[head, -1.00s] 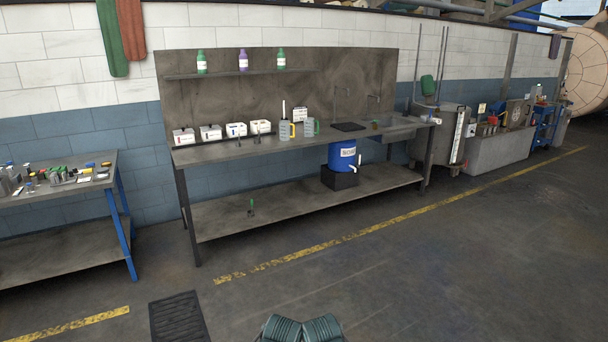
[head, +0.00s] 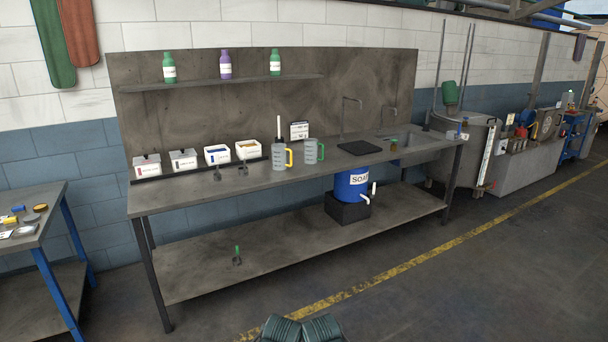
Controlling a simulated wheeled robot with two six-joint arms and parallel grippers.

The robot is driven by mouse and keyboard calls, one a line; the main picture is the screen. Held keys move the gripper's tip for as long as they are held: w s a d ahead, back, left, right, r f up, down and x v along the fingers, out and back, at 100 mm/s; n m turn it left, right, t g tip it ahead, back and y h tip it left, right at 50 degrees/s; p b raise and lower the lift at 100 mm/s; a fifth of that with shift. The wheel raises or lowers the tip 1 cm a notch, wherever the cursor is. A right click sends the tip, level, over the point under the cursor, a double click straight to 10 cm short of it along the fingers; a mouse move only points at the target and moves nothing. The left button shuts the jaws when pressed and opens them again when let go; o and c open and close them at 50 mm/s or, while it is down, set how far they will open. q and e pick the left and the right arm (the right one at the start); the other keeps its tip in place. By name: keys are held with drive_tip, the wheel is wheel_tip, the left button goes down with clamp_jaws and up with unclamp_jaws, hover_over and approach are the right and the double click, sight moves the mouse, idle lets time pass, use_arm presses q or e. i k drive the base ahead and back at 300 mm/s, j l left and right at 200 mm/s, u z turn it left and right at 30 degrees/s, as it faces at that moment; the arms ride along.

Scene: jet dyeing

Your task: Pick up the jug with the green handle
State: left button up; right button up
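The jug with the green handle (head: 311,152) stands upright on the grey workbench (head: 210,196). It is a clear grey jug, and its green handle is on the right side.
Several white boxes (head: 183,160) line the bench's back left. A black mat (head: 360,148) and a sink (head: 415,150) are to the right. A side table (head: 30,235) is at left. Floor in front is clear.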

sight(310, 146)
drive_tip(key=i, duration=2.1)
drive_tip(key=i+z, duration=0.2)
drive_tip(key=i, duration=0.3)
drive_tip(key=i+j+z, duration=0.2)
drive_tip(key=i, duration=0.3)
drive_tip(key=i+j+z, duration=0.2)
drive_tip(key=i, duration=0.3)
drive_tip(key=i+j+z, duration=0.2)
drive_tip(key=i, duration=0.25)
drive_tip(key=j, duration=0.1)
